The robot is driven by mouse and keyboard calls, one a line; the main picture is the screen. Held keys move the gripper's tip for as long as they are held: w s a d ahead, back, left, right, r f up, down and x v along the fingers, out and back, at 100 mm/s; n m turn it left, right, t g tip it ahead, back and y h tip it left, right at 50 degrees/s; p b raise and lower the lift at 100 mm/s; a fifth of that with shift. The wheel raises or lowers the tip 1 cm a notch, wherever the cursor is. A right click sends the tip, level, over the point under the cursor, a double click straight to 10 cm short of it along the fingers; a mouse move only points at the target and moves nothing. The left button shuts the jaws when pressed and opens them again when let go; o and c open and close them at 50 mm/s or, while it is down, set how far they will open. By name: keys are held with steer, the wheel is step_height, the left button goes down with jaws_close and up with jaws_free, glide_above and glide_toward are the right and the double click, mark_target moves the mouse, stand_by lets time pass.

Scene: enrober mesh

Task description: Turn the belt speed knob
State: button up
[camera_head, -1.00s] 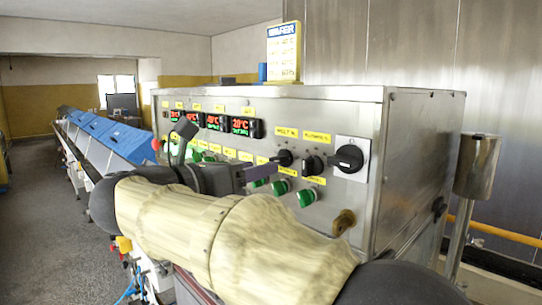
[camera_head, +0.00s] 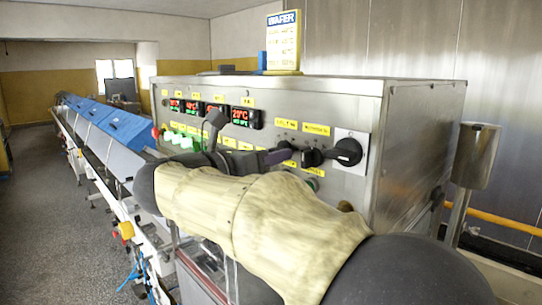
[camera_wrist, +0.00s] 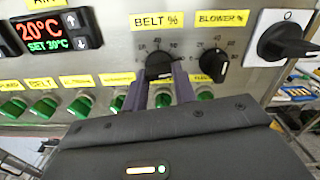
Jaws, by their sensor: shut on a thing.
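The belt speed knob (camera_wrist: 158,62) is a black dial under the yellow "BELT %" label (camera_wrist: 157,20) on the steel panel, with a printed scale around it. My gripper (camera_wrist: 160,76) has its two purple-grey fingers on either side of the knob and is shut on it. The fingers hide the knob's lower sides, and I cannot read its setting exactly. In the head view my gripper (camera_head: 277,156) reaches the panel from the left, at the belt knob, which is mostly hidden there.
The blower knob (camera_wrist: 213,66) sits close to the right of the belt knob. A larger black rotary switch (camera_head: 347,152) is further right. Several green knobs (camera_wrist: 77,104) line the row below. Temperature displays (camera_wrist: 46,34) are at the left. A conveyor with blue covers (camera_head: 128,130) runs away left.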

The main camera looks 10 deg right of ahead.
steer(key=shift+f+n+b, duration=0.1)
steer(key=shift+n+b, duration=0.3)
steer(key=shift+s+n+b, duration=0.1)
steer(key=shift+n+b, duration=1.5)
steer(key=shift+n, duration=1.9)
steer(key=shift+r, duration=0.2)
steer(key=o, duration=1)
steer(key=shift+d, duration=0.1)
steer(key=b+v, duration=0.4)
steer(key=v, duration=1.3)
